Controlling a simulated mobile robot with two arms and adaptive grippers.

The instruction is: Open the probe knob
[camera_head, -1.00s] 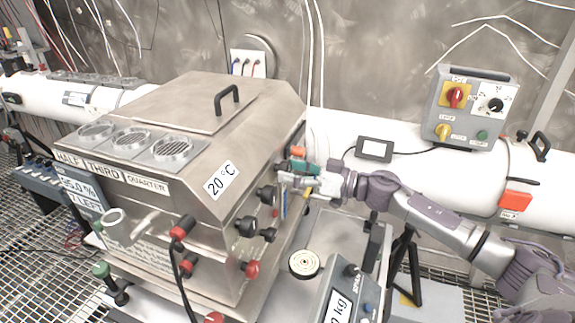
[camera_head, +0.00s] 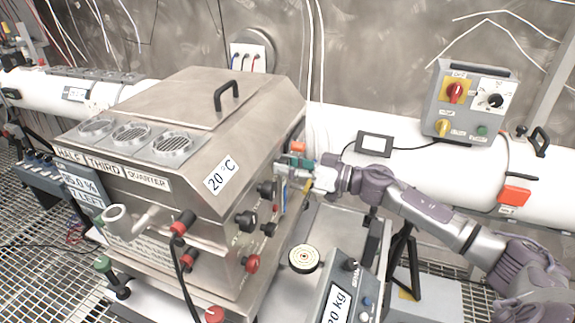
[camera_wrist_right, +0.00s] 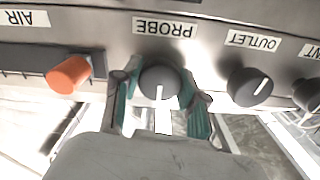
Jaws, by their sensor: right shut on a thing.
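The probe knob (camera_wrist_right: 160,84) is round and black with a white pointer line, under the PROBE label (camera_wrist_right: 165,27) in the right wrist view. The label reads upside down there, and the pointer line runs straight down the picture. My right gripper (camera_wrist_right: 161,92) has its teal-padded fingers on either side of the knob and is shut on it. In the head view, my right gripper (camera_head: 285,169) is at the right side panel of the steel box (camera_head: 205,165) and hides the probe knob. My left gripper is not in view.
An orange knob (camera_wrist_right: 68,75) by the AIR label and the black outlet knob (camera_wrist_right: 249,86) flank the probe knob. Black knobs (camera_head: 247,221) and a red-ended fitting (camera_head: 251,263) project lower on the box. A scale (camera_head: 345,292) stands in front, below my right arm.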

